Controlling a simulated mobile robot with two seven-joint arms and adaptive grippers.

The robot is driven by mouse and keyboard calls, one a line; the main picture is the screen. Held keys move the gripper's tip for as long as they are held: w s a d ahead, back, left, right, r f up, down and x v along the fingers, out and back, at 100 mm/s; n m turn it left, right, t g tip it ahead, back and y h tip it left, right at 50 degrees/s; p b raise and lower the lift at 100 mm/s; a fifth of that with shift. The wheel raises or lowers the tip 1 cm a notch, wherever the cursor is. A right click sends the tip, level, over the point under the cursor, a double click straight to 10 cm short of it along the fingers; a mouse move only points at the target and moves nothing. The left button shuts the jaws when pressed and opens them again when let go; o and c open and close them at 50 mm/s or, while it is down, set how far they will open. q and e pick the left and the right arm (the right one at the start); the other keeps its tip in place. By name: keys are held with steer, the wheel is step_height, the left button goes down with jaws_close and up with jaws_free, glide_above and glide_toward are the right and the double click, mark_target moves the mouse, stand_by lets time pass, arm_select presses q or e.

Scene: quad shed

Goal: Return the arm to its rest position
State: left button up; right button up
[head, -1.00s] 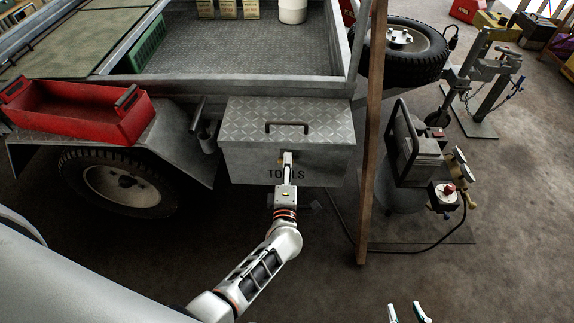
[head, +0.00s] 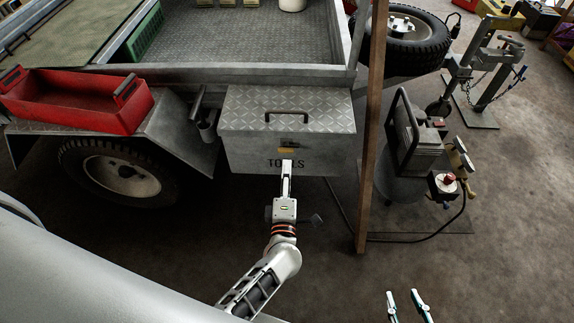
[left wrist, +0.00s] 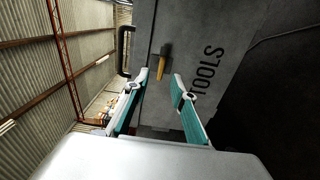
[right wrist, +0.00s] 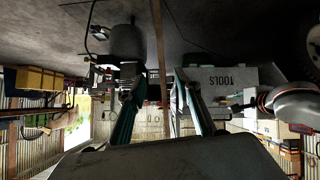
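The grey tread-plate toolbox (head: 240,150) is mounted on the trailer, lid down, with a black handle (head: 287,112) on top. A latch with a dark plate and a yellow tab (head: 286,150) is on its front; it also shows in the left wrist view (left wrist: 163,65). My left gripper (head: 287,163) is in front of the box, just below the latch in the head view. In the left wrist view its fingers (left wrist: 162,77) are apart with nothing between them. My right gripper (head: 405,292) is low at the bottom edge, fingers apart and empty; its fingers also show in the right wrist view (right wrist: 159,75).
A red tray (head: 75,108) sits on the trailer's fender above the wheel (head: 122,182). A wooden post (head: 370,130) stands right of the toolbox, with a machine on a stand (head: 415,145) beyond it and a cable on the floor. The floor in front is clear.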

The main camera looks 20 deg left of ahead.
stand_by(0.5)
